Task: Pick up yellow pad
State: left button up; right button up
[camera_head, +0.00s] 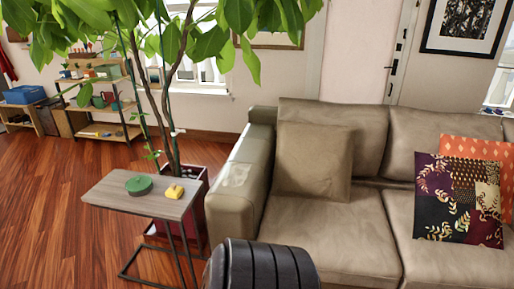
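A small yellow object (174,192), which looks like the yellow pad, lies on the grey wooden top of a small side table (158,206). It sits toward the right part of the top. A round green object (138,186) lies just left of it, a small gap apart. Neither of my grippers shows in this view.
A tan sofa (330,235) with cushions stands right of the table. A leafy plant in a dark red pot (195,215) is close behind the table. A dark ribbed rounded thing (262,265) fills the bottom middle. Wooden floor (50,215) is open at left.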

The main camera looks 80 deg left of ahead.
aim_at(175, 192)
jog(key=u, duration=3.45)
